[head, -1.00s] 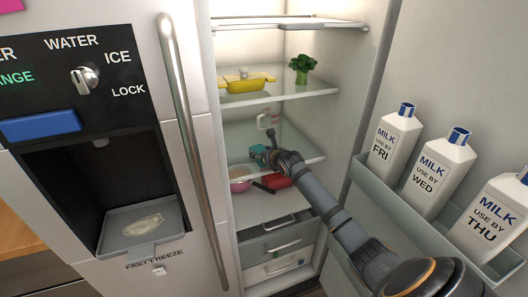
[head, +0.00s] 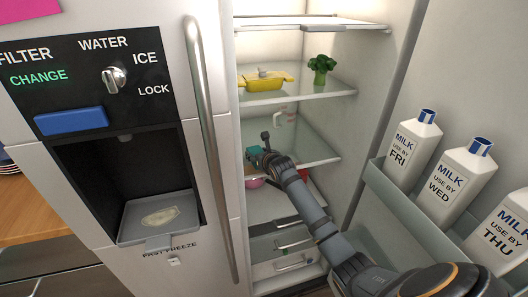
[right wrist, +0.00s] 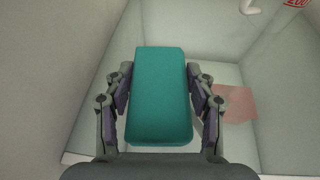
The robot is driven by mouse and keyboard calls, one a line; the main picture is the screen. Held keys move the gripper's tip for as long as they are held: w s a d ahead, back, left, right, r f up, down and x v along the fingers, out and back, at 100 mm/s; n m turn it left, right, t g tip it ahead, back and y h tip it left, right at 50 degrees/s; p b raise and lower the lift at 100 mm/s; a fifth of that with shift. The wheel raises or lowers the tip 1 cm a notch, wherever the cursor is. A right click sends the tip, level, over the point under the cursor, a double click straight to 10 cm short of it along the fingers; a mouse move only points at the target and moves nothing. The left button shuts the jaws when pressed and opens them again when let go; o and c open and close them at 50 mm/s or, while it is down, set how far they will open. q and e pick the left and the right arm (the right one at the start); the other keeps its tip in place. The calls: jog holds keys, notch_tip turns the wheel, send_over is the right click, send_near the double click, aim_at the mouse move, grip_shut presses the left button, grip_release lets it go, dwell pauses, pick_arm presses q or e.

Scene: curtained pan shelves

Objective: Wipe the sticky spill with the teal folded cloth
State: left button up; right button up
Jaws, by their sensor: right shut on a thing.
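My right gripper (head: 262,154) is inside the open fridge, at the middle shelf opening. It is shut on the teal folded cloth (right wrist: 160,95), which fills the space between its fingers in the right wrist view. A bit of the teal cloth (head: 251,152) also shows in the head view. A pale, irregular patch (head: 160,217) lies in the grey dispenser tray (head: 130,232) on the closed door; it looks like a spill. In the right wrist view a faint pink square patch (right wrist: 238,104) shows right of the cloth; I cannot tell what it is. My left gripper is not in view.
A pink bowl (head: 255,183) is below the gripper. Milk bottles (head: 412,140) stand in the right door rack (head: 405,205). A long door handle (head: 207,120) stands left of the opening.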

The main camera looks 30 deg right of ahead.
jog(key=shift+a, duration=0.2)
jog(key=shift+p, duration=0.35)
jog(key=shift+f, duration=0.1)
jog(key=shift+s+d, duration=0.2)
jog(key=shift+d, duration=0.6)
jog(key=shift+s+d, duration=0.15)
jog(key=shift+d, duration=0.6)
jog(key=shift+s+d+p, duration=0.1)
jog(key=shift+d+p, duration=0.2)
jog(key=shift+d, duration=0.1)
jog(key=shift+d, duration=0.1)
